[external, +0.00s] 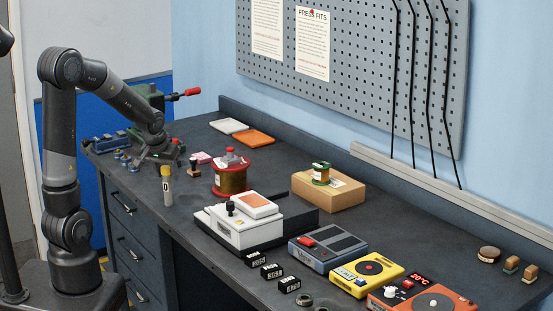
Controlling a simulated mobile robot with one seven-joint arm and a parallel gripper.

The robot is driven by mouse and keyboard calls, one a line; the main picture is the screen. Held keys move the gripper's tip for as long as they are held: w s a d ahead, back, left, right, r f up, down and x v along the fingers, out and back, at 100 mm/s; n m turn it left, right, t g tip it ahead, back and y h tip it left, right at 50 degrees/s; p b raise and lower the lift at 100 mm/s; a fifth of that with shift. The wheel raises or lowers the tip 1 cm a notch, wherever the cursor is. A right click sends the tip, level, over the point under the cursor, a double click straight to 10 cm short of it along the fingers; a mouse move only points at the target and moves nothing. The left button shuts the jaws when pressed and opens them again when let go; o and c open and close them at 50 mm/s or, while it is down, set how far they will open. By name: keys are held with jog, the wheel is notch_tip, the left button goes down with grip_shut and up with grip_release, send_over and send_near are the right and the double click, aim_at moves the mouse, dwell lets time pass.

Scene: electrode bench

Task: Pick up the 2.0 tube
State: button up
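An upright tube (167,192) with a yellow cap stands near the bench's front left edge. Its label shows what looks like a 0; the full marking is too small to read. My gripper (158,154) is low over the left end of the bench, behind and a little left of the tube in the picture. It appears apart from the tube. Its fingers blend into the dark things behind, so their opening cannot be made out.
A copper wire spool (231,178) stands right of the tube, with a small wooden-handled stamp (193,168) between. A green vise (148,98) is behind my arm. A white device (238,224) and black labelled blocks (271,271) are farther right. Bench space around the tube is clear.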

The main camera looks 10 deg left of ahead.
grip_shut()
dwell(0.5)
